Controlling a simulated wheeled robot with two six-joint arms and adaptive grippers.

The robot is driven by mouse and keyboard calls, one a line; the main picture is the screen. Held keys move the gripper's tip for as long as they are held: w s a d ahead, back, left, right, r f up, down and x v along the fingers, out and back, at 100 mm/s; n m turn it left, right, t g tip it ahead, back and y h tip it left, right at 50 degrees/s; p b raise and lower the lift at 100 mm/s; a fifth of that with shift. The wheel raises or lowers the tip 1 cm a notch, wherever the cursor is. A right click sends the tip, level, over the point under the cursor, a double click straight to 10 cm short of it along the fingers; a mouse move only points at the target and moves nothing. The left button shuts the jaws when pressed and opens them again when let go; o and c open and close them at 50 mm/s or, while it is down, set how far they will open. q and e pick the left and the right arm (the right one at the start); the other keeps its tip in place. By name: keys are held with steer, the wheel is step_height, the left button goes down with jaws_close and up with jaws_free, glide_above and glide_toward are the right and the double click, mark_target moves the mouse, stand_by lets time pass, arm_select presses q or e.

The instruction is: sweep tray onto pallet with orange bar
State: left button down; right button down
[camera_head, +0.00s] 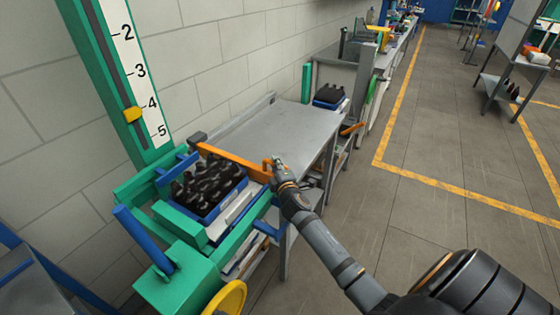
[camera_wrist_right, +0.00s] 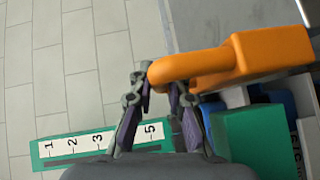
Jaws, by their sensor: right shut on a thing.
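The blue tray (camera_head: 227,204) is filled with dark bottles (camera_head: 203,182) and sits at the green lift station (camera_head: 178,280) on the left in the head view. The orange bar (camera_head: 232,160) runs along the tray's far side, between the tray and the grey table. Whether bar and tray touch cannot be told. My right gripper (camera_head: 276,168) is shut on the bar's near right end. In the right wrist view its fingers (camera_wrist_right: 160,85) close around the bar's rounded orange handle (camera_wrist_right: 215,67). A pale slatted surface (camera_head: 240,207), perhaps the pallet, shows beside the tray. My left gripper is not in view.
The grey metal table (camera_head: 270,132) beyond the bar is bare. Another blue tray with dark bottles (camera_head: 329,97) stands farther back. A green post with a numbered scale (camera_head: 140,75) rises by the wall. The floor (camera_head: 430,135) at right is open.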

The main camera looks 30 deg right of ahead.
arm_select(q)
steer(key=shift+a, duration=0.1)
arm_select(e)
steer(key=shift+s+f, duration=0.1)
steer(key=shift+f, duration=0.15)
steer(key=c, duration=1.5)
jaws_free()
steer(key=shift+a, duration=0.1)
steer(key=shift+o, duration=1)
steer(key=shift+a+r, duration=0.1)
steer(key=shift+r, duration=0.05)
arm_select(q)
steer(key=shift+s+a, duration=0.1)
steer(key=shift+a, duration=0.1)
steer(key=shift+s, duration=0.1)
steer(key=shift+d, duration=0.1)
arm_select(e)
steer(key=v, duration=1.2)
